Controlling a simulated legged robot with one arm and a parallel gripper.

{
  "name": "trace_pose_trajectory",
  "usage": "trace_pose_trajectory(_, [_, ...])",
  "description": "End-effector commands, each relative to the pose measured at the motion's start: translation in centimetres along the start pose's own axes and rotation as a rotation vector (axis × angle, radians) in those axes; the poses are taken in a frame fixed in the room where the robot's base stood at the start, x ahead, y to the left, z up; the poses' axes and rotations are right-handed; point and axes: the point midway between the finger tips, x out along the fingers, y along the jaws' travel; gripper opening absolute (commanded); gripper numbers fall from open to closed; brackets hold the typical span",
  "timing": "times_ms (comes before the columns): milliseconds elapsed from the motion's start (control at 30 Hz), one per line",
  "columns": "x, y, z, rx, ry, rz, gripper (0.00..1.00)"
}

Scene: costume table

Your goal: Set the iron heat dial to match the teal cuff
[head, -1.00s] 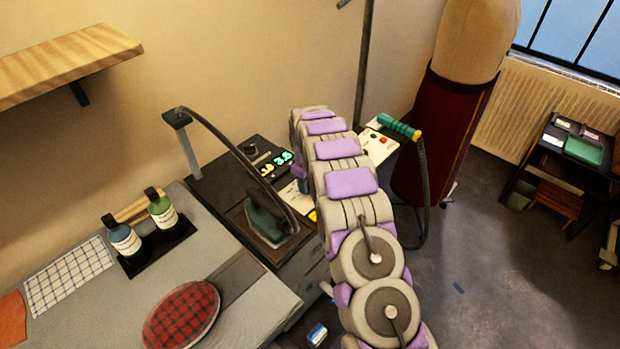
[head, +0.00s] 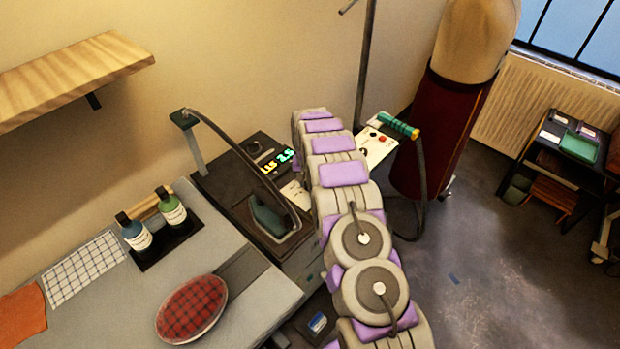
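The iron (head: 268,216), dark teal with a black cord, rests on its dark station (head: 232,190) left of my arm. On the station top, a display shows small glowing digits: a yellow group (head: 268,167) and a teal group (head: 286,155) that looks like 2.5. A small dark round knob (head: 252,148) sits behind the digits; I cannot tell if it is the heat dial. A pale card (head: 296,195) lies beside the display, partly behind my arm. My arm reaches past the station's right side and hides my gripper. I cannot make out a teal cuff.
A grey ironing table (head: 105,300) holds two bottles in a black holder, a red plaid pad (head: 191,309), checked cloth and orange cloth. A wooden shelf (head: 75,75) overhangs at left. A steamer with a teal handle (head: 398,126) and a dress form stand right of my arm.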

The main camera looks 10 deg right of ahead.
Motion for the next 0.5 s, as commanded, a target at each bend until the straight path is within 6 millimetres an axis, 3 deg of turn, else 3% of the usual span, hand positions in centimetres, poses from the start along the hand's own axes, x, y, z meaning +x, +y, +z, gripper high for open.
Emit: trace_pose_trajectory(500, [-0.6, 0.11, -0.51, 0.439, 0.009, -0.008, 0.03])
